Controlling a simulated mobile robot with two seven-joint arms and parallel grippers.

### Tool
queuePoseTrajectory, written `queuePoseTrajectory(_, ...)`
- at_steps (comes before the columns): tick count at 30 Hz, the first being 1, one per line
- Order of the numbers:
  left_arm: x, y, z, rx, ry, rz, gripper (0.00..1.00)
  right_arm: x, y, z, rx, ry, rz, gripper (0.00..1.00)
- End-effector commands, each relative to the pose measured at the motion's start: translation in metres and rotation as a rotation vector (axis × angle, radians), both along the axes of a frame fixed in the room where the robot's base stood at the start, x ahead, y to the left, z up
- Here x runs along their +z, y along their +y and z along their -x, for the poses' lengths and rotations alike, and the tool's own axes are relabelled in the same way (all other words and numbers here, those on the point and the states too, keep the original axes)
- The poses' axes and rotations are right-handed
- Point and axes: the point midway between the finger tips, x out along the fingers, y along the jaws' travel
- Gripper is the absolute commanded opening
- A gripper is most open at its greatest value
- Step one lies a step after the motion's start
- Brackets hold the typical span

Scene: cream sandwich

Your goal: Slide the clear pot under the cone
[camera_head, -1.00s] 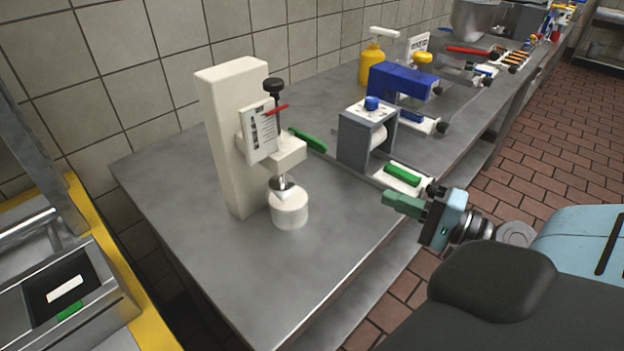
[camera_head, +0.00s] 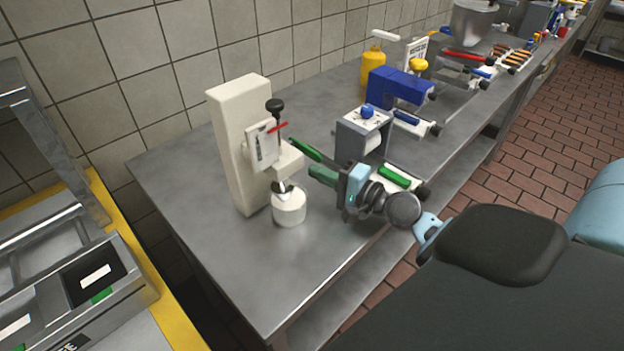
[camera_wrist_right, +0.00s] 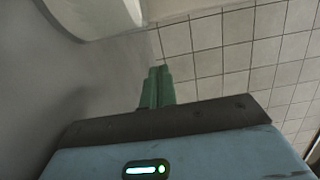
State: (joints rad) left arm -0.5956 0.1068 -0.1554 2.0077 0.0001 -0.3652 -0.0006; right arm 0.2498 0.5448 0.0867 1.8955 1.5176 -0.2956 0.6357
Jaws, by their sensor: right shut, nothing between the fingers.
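The pot (camera_head: 289,209) is a short, pale, off-white cylinder standing upright on the steel table, at the foot of a cream-coloured stand (camera_head: 240,145). The metal cone (camera_head: 281,187) hangs from the stand's arm, its tip at or just inside the pot's top; whether they touch I cannot tell. My right gripper (camera_head: 318,174) is shut and empty, its green fingers pointing left, to the right of the pot and apart from it. In the right wrist view the green fingers (camera_wrist_right: 157,88) are together, with a pale rounded thing (camera_wrist_right: 95,15) at the upper left. My left gripper is not in view.
A grey dispenser (camera_head: 350,142) with a blue knob stands just behind my right gripper. A blue machine (camera_head: 398,86) and yellow bottle (camera_head: 373,66) stand farther back. The table's front left (camera_head: 240,265) is clear.

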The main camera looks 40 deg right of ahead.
Motion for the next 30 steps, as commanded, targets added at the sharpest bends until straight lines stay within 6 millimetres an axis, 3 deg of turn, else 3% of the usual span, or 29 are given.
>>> queuePoseTrajectory(4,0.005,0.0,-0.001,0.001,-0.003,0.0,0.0,0.003,0.006,-0.017,0.001,-0.003,0.001,0.0)
queuePoseTrajectory(15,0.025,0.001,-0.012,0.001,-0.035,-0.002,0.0,0.002,0.034,0.007,0.002,-0.001,0.001,0.0)
queuePoseTrajectory(30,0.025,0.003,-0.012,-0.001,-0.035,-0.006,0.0,0.0,0.038,0.011,0.001,0.001,0.001,0.0)
